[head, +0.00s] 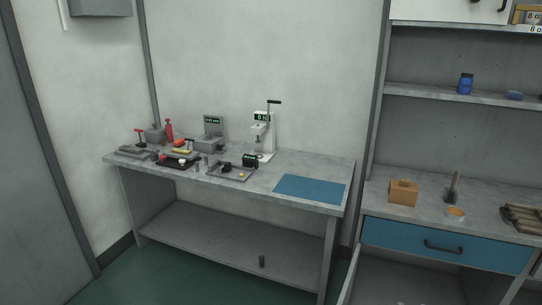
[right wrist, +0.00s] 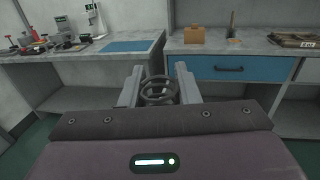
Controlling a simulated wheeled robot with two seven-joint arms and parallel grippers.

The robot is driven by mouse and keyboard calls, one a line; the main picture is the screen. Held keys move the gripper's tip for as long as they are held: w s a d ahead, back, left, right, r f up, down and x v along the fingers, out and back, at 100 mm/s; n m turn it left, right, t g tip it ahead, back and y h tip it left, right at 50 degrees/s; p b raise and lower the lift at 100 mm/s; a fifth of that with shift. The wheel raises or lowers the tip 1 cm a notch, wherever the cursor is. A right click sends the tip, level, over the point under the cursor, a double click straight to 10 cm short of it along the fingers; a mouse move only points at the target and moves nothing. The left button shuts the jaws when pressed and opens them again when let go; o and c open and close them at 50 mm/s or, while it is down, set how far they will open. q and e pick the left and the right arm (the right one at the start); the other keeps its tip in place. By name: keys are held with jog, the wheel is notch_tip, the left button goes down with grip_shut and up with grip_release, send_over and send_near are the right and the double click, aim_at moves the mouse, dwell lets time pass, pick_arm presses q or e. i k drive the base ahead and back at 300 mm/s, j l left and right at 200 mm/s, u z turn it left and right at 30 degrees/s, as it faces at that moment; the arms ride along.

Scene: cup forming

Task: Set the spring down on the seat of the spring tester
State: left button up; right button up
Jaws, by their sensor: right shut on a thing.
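The spring tester (head: 264,134) is a white stand with a black lever and a small display reading about 0 N, at the back of the workbench in the head view. Its seat is small and low on the stand, hard to make out at this size. The tester also shows at the upper left of the right wrist view (right wrist: 96,20). The spring (right wrist: 159,97), a dark grey coil, is between the two fingers of my right gripper (right wrist: 159,88), which is shut on it, away from the bench. My left gripper is in neither view.
The workbench (head: 310,171) carries a blue mat (head: 311,188), a tray (head: 232,173), a grey device with a display (head: 212,140) and several small tools at left. A shelf unit with a blue drawer (head: 446,246) stands right, holding a cardboard box (head: 403,192).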

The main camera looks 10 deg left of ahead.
aim_at(259, 157)
jog(key=i+j, duration=0.15)
jog(key=j, duration=0.25)
jog(key=i+j+u, duration=0.1)
jog(key=j, duration=0.3)
jog(key=i+j, duration=0.25)
jog(key=j, duration=0.15)
jog(key=i+j+u, duration=0.1)
jog(key=j, duration=0.3)
jog(key=i+j, duration=0.25)
jog(key=j, duration=0.15)
jog(key=i+l+u, duration=0.1)
jog(key=i, duration=0.4)
jog(key=i+l+u, duration=0.1)
jog(key=i, duration=0.45)
jog(key=i+l+u, duration=0.1)
jog(key=i+l, duration=0.15)
jog(key=i, duration=0.25)
jog(key=i+l, duration=0.15)
jog(key=i, duration=0.75)
